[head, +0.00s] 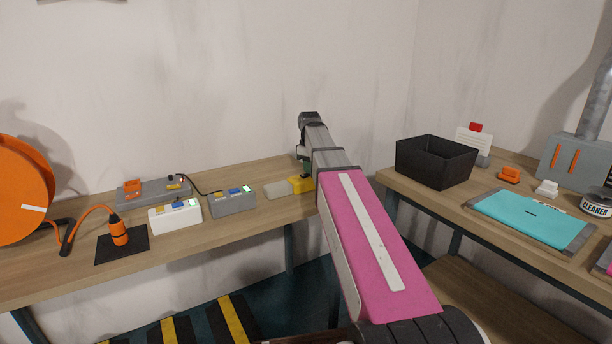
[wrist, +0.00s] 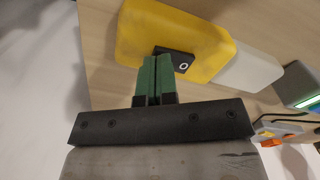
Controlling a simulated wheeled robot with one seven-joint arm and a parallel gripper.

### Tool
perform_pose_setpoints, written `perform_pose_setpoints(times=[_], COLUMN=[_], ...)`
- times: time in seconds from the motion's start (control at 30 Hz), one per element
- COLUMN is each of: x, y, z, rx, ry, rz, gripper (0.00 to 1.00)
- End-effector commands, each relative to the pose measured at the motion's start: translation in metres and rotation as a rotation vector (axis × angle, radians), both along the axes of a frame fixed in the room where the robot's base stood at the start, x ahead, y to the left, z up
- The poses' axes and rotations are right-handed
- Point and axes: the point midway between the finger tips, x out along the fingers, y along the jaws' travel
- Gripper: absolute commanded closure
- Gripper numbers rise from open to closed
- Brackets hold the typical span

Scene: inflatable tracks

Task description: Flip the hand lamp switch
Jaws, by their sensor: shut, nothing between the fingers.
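The hand lamp (wrist: 205,50) has a yellow body and a pale grey end, and lies on the wooden bench. It also shows in the head view (head: 299,185), partly hidden by my arm. Its small black switch (wrist: 184,66) has a white ring mark on the visible right part. My gripper (wrist: 158,60) is shut and empty, its green fingers together. The fingertips overlap the switch's left part in the wrist view and hide some of it; I cannot tell whether they touch. In the head view my gripper (head: 304,158) is small and mostly hidden behind my arm.
Left of the lamp stand a grey box (head: 233,203) and a white box (head: 175,218) with coloured buttons. An orange tool (head: 120,234) on a black mat and an orange reel (head: 22,190) are farther left. A black bin (head: 436,162) stands on the right bench.

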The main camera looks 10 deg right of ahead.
Motion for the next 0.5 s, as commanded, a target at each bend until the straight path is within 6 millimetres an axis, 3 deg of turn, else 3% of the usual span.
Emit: perform_pose_setpoints(times=[0.5], x=[-0.0001], y=[0.0001], z=[-0.0044], rx=[0.000], ry=[0.000], rz=[0.000], gripper=[1.00])
